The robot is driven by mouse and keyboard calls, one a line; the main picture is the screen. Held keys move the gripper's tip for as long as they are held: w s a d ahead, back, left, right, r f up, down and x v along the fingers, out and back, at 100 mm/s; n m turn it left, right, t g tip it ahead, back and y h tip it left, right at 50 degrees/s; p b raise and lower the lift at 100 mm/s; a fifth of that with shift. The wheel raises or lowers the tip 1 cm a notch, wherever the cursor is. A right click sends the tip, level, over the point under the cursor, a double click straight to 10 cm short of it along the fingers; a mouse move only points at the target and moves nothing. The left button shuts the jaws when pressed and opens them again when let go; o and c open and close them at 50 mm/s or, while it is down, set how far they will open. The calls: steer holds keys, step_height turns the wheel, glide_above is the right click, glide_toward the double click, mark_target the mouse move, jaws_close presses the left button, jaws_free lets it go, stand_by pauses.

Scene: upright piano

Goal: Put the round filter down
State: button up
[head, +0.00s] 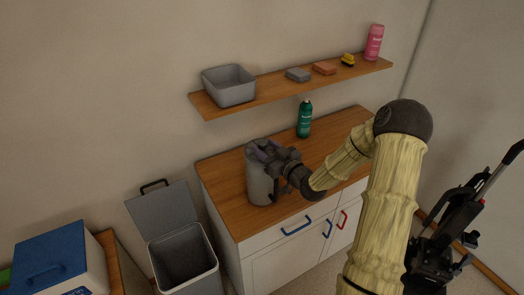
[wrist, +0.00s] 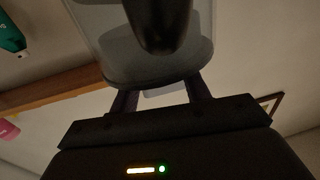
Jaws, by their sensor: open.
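A grey cylindrical canister (head: 259,185) with a dark side handle stands upright on the wooden cabinet top. My gripper (head: 262,150) is at the top of this canister, reaching in from the right. In the wrist view my gripper (wrist: 160,95) is open, with its two dark fingers apart. A translucent grey round body (wrist: 150,70) with a dark rounded part across it fills the upper middle, just past the fingertips. I cannot tell the round filter apart from the canister, or whether a finger touches it.
The cabinet top (head: 222,170) has free room around the canister. A green bottle (head: 304,119) stands behind it. The wall shelf (head: 270,89) above holds a grey tub (head: 229,85), blocks and a pink bottle (head: 374,42). An open grey bin (head: 183,262) stands left.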

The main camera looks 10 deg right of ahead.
mark_target(267, 153)
stand_by(0.4)
jaws_close()
steer(key=shift+r, duration=0.1)
step_height(267, 153, up, 10)
steer(key=b, duration=0.1)
steer(key=shift+b, duration=0.35)
steer(key=shift+w+f, duration=0.1)
steer(key=shift+f, duration=0.1)
stand_by(0.6)
